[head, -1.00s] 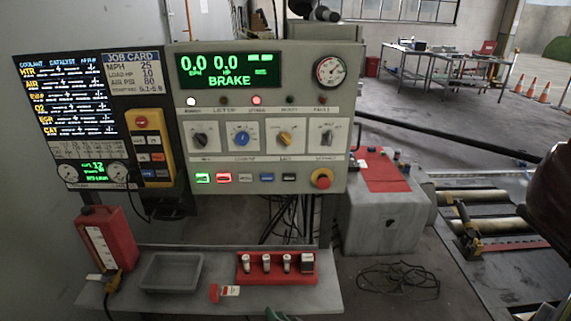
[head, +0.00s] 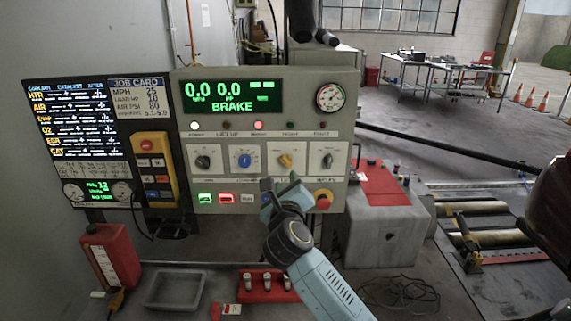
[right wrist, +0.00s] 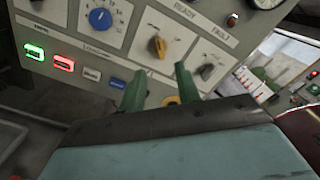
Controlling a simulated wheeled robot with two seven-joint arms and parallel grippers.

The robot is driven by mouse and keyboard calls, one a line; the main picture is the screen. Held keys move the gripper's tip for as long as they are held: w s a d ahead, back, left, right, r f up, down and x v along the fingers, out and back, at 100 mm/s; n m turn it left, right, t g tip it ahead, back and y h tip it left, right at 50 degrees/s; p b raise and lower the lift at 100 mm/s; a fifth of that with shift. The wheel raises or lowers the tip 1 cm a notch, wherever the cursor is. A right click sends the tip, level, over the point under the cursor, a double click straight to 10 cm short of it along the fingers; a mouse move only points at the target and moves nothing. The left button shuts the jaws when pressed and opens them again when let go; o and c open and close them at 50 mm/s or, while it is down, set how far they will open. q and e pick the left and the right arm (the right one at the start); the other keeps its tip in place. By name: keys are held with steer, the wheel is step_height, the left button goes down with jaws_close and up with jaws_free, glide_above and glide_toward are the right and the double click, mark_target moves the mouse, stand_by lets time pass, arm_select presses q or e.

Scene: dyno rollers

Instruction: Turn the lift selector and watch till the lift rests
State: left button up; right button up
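The control panel (head: 215,105) carries a row of four rotary knobs: a dark one (head: 203,162), a blue one (head: 244,160), a yellow-orange one (head: 286,160) and another dark one (head: 329,160). The captions are too small to tell surely which is the lift selector. My right gripper (head: 281,184) is open and empty, just below the yellow-orange knob and apart from it. In the right wrist view this knob (right wrist: 158,46) shows beyond the spread green fingers (right wrist: 161,92). The display (head: 232,96) reads 0.0, 0.0 and BRAKE. My left gripper is not in view.
A white lamp (head: 195,126) and a red lamp (head: 259,126) are lit above the knobs. A red stop button (head: 323,199) sits close right of my right gripper. Below are a shelf with a grey tray (head: 174,289) and a red holder (head: 256,294). Rollers (head: 478,209) lie at right.

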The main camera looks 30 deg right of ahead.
mark_target(285, 163)
steer(key=x, duration=1)
steer(key=shift+w+d, duration=0.15)
steer(key=c, duration=0.7)
